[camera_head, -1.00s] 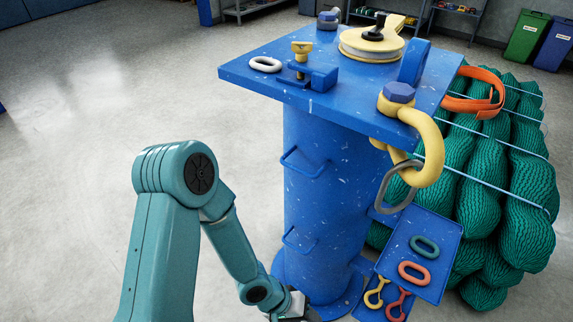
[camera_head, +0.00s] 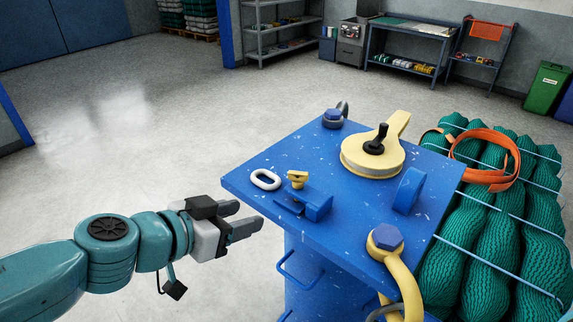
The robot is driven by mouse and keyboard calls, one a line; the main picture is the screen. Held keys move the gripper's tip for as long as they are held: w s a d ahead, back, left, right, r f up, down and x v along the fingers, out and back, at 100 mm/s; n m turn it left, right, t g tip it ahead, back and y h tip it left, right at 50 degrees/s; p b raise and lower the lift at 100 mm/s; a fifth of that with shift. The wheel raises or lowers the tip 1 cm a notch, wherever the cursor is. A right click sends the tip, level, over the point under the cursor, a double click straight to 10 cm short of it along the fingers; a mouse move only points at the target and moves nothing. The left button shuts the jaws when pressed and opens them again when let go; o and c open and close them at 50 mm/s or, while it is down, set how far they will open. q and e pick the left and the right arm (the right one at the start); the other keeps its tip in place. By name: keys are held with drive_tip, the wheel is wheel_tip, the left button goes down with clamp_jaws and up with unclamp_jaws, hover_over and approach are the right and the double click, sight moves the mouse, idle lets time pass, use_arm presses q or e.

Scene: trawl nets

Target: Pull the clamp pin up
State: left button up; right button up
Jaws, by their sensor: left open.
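The clamp pin with its yellow T-shaped head (camera_head: 297,178) stands on a blue clamp block (camera_head: 314,203) on the blue table top (camera_head: 255,194). Its shaft is mostly hidden below the head. My left gripper (camera_head: 250,218) comes in from the left with its two dark fingers apart and empty. It is beside the left edge of the table top, to the left of the pin and apart from it. My right gripper is not in view.
A white link (camera_head: 265,179) lies just left of the pin. A yellow disc with a black knob (camera_head: 373,155), a blue upright lug (camera_head: 409,190) and a yellow shackle (camera_head: 386,244) stand farther right. Green net bundles (camera_head: 481,215) lie right of the table; the floor at left is clear.

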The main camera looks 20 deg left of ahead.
use_arm(q)
wheel_tip(320, 180, up, 4)
drive_tip(key=p, duration=0.1)
approach(296, 181)
drive_tip(key=shift+t, duration=0.3)
drive_tip(key=b+x, duration=0.2)
drive_tip(key=x, duration=0.2)
drive_tip(key=b+x, duration=0.2)
drive_tip(key=x, duration=0.2)
drive_tip(key=shift+s+f, duration=0.25)
drive_tip(key=shift+f, duration=0.1)
drive_tip(key=shift+r, duration=0.1)
drive_tip(key=shift+c, duration=0.3)
